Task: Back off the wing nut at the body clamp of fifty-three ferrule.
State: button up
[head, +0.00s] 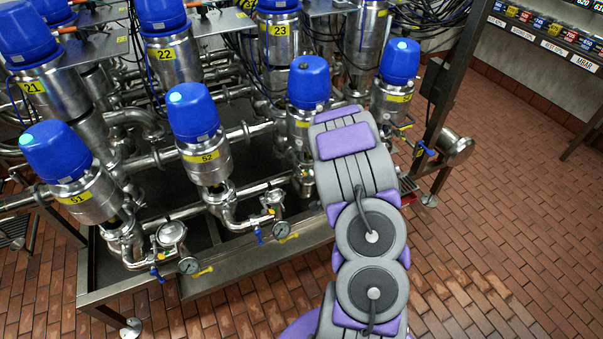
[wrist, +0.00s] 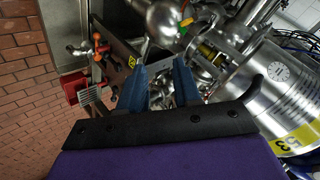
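The valve marked 53 (wrist: 270,90) is a shiny steel cylinder at the right of the wrist view, tilted in the picture, with its yellow label (wrist: 302,138) at the lower right. In the head view its blue cap (head: 309,82) shows, while its lower part is hidden behind my arm. At its neck a steel flange or clamp area (wrist: 229,40) shows beside a brassy part. I cannot make out the wing nut for certain. My gripper (wrist: 158,66) has two blue fingers apart with nothing held between them, left of the valve body. The gripper is hidden in the head view.
Valves 51 (head: 75,180) and 52 (head: 203,140) stand to the left, and another blue-capped valve (head: 399,65) to the right. Pipes and small blue and yellow handles crowd the steel frame (head: 240,272). A red box (wrist: 80,91) sits at the wrist view's left. Brick floor is clear at right.

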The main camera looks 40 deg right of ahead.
aim_at(301, 173)
jog(key=s+a+f+m+t, duration=0.3)
jog(key=a+f+m+t, duration=0.25)
jog(key=m+t, duration=0.4)
jog(key=shift+m+g, duration=0.65)
jog(key=shift+m, duration=0.3)
jog(key=b+x, duration=0.1)
jog(key=x, duration=0.4)
jog(key=b+x, duration=0.2)
jog(key=x, duration=0.4)
jog(key=d+b+x, duration=0.1)
jog(key=b+x, duration=0.1)
jog(key=x, duration=0.3)
jog(key=shift+w+d+f, duration=0.1)
jog(key=shift+w+d, duration=0.05)
jog(key=shift+w, duration=0.1)
grip_shut()
